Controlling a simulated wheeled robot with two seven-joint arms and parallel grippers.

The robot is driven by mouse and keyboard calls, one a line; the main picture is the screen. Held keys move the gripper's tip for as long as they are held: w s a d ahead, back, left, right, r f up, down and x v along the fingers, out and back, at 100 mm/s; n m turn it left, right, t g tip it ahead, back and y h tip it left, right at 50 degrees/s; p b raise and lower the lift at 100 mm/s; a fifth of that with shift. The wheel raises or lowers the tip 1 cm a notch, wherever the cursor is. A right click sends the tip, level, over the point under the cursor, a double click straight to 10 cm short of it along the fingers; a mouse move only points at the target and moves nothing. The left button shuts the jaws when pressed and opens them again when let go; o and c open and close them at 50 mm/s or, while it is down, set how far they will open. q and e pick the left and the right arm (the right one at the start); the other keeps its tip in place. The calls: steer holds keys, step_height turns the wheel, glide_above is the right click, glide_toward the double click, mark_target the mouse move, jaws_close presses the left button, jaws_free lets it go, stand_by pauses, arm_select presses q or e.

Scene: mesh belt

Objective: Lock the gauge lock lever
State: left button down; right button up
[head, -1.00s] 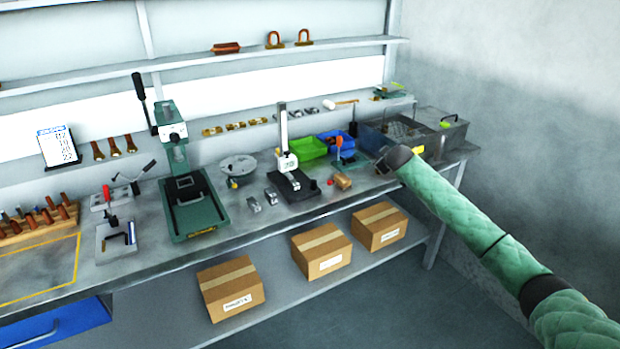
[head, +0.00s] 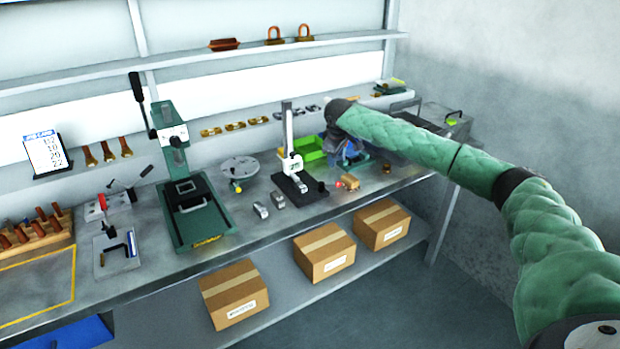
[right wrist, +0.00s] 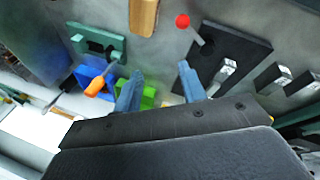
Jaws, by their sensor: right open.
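The gauge (head: 291,150) stands on the bench with a pale upright column and a black base (head: 311,192). The base also shows in the right wrist view (right wrist: 245,50), with a metal block on it. A lever with a red ball knob (right wrist: 182,21) sticks out at the base's edge; the knob is a small red dot in the head view (head: 339,184). My right gripper (right wrist: 160,90) is open and empty, its two blue-grey fingers apart from the knob. In the head view it is behind and right of the gauge, largely hidden by my arm. My left gripper is not in view.
A tan block (head: 348,181) lies right of the knob. A clamp with an orange handle (right wrist: 95,88), a blue bin (right wrist: 92,72) and a green bin (head: 309,147) are close to my right gripper. Two metal blocks (head: 277,199) lie left of the base. A green press (head: 185,190) stands further left.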

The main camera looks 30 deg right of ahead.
mark_target(338, 182)
steer(key=shift+s+a+f+g+p, duration=0.1)
steer(key=shift+s+f+g+p, duration=0.35)
steer(key=shift+f, duration=0.95)
steer(key=shift+s+f+g+p, duration=0.35)
steer(key=shift+f+p, duration=0.1)
steer(key=shift+f, duration=0.9)
steer(key=shift+s+a+f+g+p, duration=0.1)
steer(key=shift+s+f+g+p, duration=0.35)
steer(key=shift+f, duration=0.95)
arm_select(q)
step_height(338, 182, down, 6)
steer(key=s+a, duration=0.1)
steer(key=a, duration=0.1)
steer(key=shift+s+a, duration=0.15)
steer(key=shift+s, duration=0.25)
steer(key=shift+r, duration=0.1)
arm_select(e)
steer(key=shift+n, duration=0.3)
jaws_close()
